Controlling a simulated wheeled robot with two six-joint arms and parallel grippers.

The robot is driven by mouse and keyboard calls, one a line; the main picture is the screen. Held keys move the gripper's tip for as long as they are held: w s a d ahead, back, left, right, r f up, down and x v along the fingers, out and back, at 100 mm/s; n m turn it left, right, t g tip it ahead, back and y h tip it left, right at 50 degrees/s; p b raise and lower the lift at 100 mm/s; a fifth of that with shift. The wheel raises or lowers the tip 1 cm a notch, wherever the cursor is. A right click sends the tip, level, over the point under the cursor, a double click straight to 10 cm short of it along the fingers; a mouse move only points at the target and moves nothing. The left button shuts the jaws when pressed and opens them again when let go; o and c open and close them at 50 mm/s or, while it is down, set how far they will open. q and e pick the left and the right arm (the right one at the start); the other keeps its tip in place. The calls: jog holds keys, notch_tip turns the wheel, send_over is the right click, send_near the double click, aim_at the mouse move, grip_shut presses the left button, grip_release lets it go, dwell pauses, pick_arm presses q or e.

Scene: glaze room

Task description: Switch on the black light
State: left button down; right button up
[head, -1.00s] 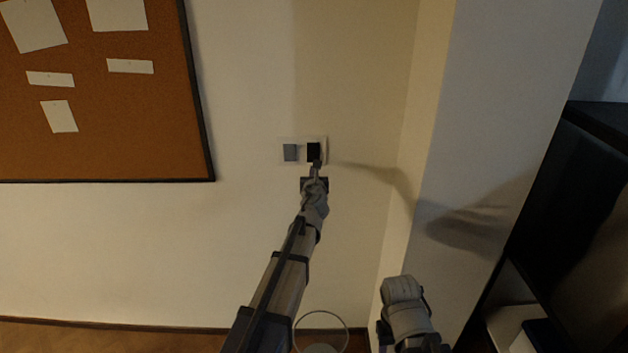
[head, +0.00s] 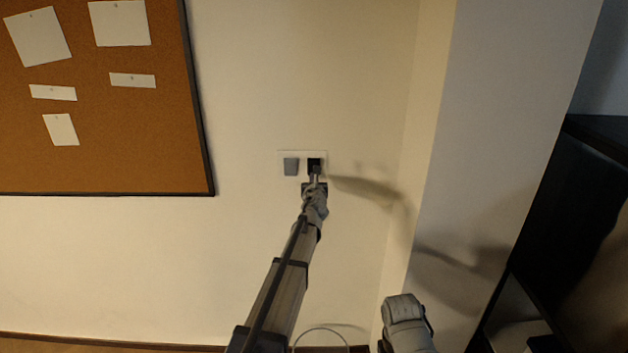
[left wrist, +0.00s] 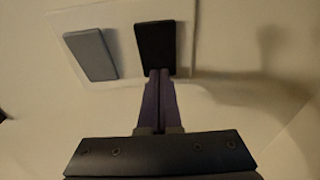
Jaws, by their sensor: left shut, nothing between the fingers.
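A white switch plate (head: 302,155) is on the wall, with a grey switch (head: 291,167) on the left and a black switch (head: 314,161) on the right. In the left wrist view the black switch (left wrist: 156,44) and the grey switch (left wrist: 91,54) both show on the plate (left wrist: 215,30). My left gripper (head: 316,172) is shut and empty, its fingers pointing at the black switch. In the left wrist view its fingertips (left wrist: 160,73) overlap the black switch's lower edge and appear to touch it. Part of my right arm shows at the lower right; its gripper is out of view.
A cork board (head: 110,150) with several papers hangs on the wall at the left. A wall corner with a pale pillar (head: 480,130) stands to the right, with dark furniture (head: 570,220) beyond it. The wall around the plate is clear.

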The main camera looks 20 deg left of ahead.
pick_arm(q)
jog(key=s+d+f+b, duration=0.1)
jog(key=s+d, duration=0.1)
jog(key=s, duration=0.4)
jog(key=s+d, duration=0.1)
jog(key=s, duration=0.6)
jog(key=shift+s+d+f+b, duration=0.2)
jog(key=shift+d+f+b, duration=0.15)
jog(key=shift+d+f, duration=0.05)
jog(key=s+d+f+n+g, duration=0.3)
jog(key=s+f+n+g, duration=0.1)
jog(key=s+f+n, duration=0.4)
jog(key=s+d+f+n+g, duration=0.3)
jog(key=s+f+n+g, duration=0.2)
jog(key=s+n, duration=0.45)
jog(key=s+d+f+n+g+h, duration=0.1)
jog(key=s+d+f+n+g, duration=0.2)
jog(key=s, duration=0.6)
jog(key=s+d+f+n+g+h, duration=0.2)
jog(key=s+d+f+n+g, duration=0.1)
jog(key=s+d+n, duration=0.4)
jog(key=shift+s+d+n+g, duration=0.15)
jog(key=shift+s+n+g, duration=0.55)
jog(key=shift+s, duration=0.5)
jog(key=shift+f, duration=0.1)
